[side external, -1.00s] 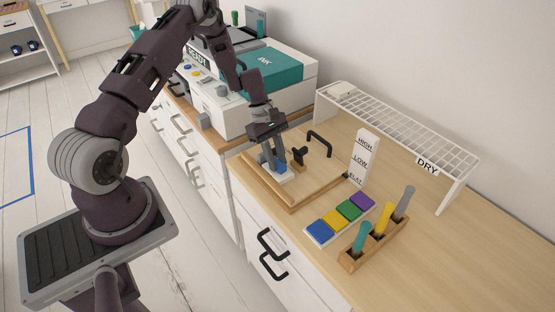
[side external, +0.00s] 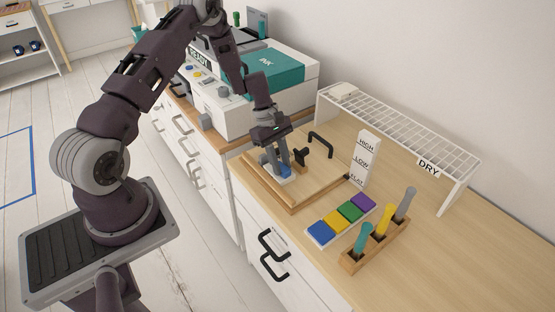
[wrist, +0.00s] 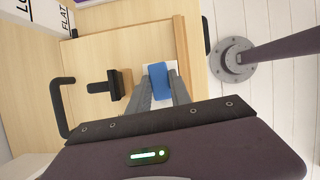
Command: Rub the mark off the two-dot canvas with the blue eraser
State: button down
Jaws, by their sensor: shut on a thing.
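My gripper (side external: 277,166) points down over the wooden board and is shut on the blue eraser (side external: 285,171). In the wrist view the eraser (wrist: 158,76) sits between my two fingertips (wrist: 160,88). A small white canvas (side external: 287,180) lies on the board right under the eraser, and its edges show around the eraser in the wrist view (wrist: 172,68). Whether the eraser touches the canvas is hard to tell. The eraser and fingers cover much of the canvas; I make out no dots or mark on it.
The wooden board (side external: 292,202) has raised edges. A black knob-like clamp (side external: 300,152) and a black handle (side external: 320,142) stand close beside my gripper. A HIGH/LOW/FLAT block (side external: 366,157), coloured pads (side external: 341,218), a peg holder (side external: 375,248) and a DRY rack (side external: 458,195) stand to the right.

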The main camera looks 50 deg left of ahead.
jog(key=shift+a, duration=1.35)
jog(key=shift+d, duration=1.1)
jog(key=shift+d+r, duration=0.15)
jog(key=shift+d, duration=0.05)
jog(key=shift+r, duration=3.85)
